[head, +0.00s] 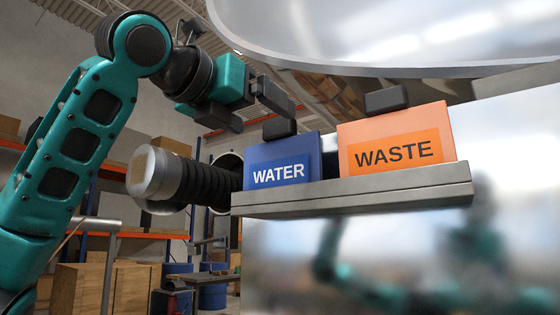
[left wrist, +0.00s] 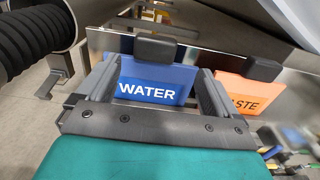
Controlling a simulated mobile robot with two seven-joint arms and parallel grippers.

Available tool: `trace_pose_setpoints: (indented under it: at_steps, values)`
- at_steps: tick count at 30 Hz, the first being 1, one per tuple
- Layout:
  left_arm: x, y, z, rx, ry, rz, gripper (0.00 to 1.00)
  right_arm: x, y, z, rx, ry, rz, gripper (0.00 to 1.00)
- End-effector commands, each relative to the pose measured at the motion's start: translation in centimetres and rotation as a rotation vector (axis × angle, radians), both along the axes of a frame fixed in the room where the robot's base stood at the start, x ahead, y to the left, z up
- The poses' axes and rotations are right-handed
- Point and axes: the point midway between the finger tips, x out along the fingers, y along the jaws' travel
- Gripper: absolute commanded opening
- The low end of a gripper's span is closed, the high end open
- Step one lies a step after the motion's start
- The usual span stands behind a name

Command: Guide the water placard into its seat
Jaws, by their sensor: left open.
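The blue water placard (head: 282,163) stands upright at the left end of a grey metal ledge (head: 350,195), its lower edge behind the ledge's front lip. A black knob (head: 280,128) tops it. How deep it sits is hidden. My left gripper (head: 264,118) is open, its fingers near the knob's height. In the left wrist view the water placard (left wrist: 155,82) shows between and beyond the two spread fingers, with no clear contact. The black knob shows above it there (left wrist: 155,48). My right gripper is not in view.
The orange waste placard (head: 396,140) with its own black knob (head: 386,99) stands close on the right on the same ledge. A black ribbed hose with a metal end (head: 160,178) is at left. The polished tank (head: 400,40) overhangs above; blurred teal reflections show below.

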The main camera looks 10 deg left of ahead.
Motion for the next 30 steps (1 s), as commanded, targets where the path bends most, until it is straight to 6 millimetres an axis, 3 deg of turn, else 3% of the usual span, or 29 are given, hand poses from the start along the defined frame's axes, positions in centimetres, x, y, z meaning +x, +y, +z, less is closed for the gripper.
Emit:
trace_pose_setpoints:
  at_steps: [12,22,30]
  values:
    - [4.6,-1.1,0.3,-0.001,0.001,0.000,0.94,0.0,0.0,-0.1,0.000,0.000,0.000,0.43]
    - [5.3,-1.4,0.3,0.001,-0.001,0.001,0.94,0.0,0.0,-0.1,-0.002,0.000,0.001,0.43]
    - [5.3,-1.4,0.3,0.000,-0.001,0.001,0.69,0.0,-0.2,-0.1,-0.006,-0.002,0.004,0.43]
